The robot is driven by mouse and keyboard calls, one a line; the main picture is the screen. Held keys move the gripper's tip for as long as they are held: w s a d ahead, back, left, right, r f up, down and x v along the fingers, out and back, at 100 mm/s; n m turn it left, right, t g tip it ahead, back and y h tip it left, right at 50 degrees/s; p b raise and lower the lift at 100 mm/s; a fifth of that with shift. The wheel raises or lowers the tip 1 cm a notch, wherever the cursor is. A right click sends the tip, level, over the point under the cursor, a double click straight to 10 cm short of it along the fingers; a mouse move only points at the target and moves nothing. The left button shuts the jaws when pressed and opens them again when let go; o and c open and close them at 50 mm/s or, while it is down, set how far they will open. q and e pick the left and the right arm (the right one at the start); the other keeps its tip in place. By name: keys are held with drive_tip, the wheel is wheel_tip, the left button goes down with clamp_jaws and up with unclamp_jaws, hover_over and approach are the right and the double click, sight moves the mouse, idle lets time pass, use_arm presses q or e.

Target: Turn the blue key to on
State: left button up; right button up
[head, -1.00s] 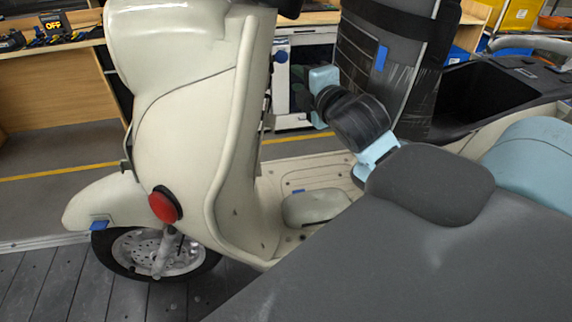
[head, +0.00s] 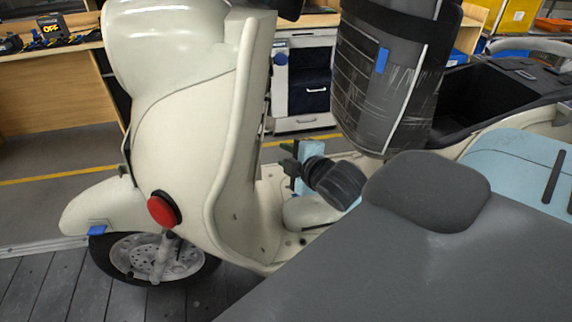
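A cream scooter (head: 190,120) fills the left and middle of the head view. A small round blue piece (head: 281,58) shows beside the rear edge of its front shield; I cannot tell if it is the key or which way it is turned. My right gripper (head: 289,158) is low behind the shield, above the footboard and well below the blue piece. Its dark fingers are small and partly overlap, so their opening is unclear. Nothing is seen held. My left gripper is out of view.
A dark wrapped seat-like part (head: 385,85) stands right of the gripper. A red round lamp (head: 163,209) sits on the scooter's side. A wooden bench (head: 55,95) and a drawer cabinet (head: 308,85) are behind. Space lies open between shield and seat.

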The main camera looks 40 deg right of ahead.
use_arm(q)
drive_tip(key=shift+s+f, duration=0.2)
use_arm(e)
drive_tip(key=s+a+f+m+g+y, duration=0.1)
drive_tip(key=s+a+f+m, duration=0.1)
drive_tip(key=f, duration=0.7)
drive_tip(key=shift+s+a+f+g, duration=0.25)
drive_tip(key=shift+s+a+g, duration=0.05)
drive_tip(key=shift+s+a, duration=0.35)
